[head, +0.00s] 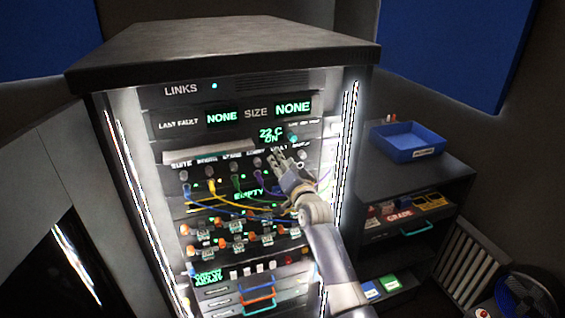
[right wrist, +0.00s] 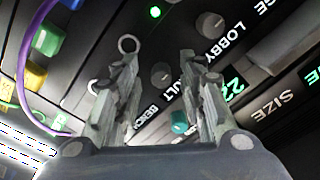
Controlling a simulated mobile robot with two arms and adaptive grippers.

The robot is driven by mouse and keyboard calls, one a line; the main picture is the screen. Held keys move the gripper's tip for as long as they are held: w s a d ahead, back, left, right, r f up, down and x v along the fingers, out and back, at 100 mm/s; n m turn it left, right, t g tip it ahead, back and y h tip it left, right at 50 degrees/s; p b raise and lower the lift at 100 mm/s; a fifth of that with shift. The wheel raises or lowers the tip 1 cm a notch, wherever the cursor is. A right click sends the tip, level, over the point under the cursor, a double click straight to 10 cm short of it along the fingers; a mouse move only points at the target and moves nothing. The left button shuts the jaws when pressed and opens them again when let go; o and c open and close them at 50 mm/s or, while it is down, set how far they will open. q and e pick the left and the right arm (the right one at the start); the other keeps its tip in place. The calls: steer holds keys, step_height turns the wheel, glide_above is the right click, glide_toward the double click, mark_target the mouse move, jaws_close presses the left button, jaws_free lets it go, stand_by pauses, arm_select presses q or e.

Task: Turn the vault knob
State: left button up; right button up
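The vault knob (right wrist: 160,73) is a small dark round knob beside the partly covered VAULT label. In the right wrist view it sits between the two fingers of my right gripper (right wrist: 160,66), which are spread apart with gaps on both sides. In the head view my right gripper (head: 277,159) reaches the right end of the knob row, and its fingers cover much of the vault knob's area. I cannot tell how far the fingertips are from the panel. My left gripper is out of view.
The lobby knob (right wrist: 210,25) is beside the right finger. A teal knob (right wrist: 180,122) lies near that finger's base. A purple cable (right wrist: 30,75) loops at left. Colored cables plug in below the knob row. A blue tray (head: 408,143) sits on the cabinet at right.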

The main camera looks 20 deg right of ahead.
jaws_close()
steer(key=shift+n, duration=0.3)
steer(key=shift+d+n+b, duration=0.15)
steer(key=shift+n+b, duration=0.35)
steer(key=shift+n, duration=8.1)
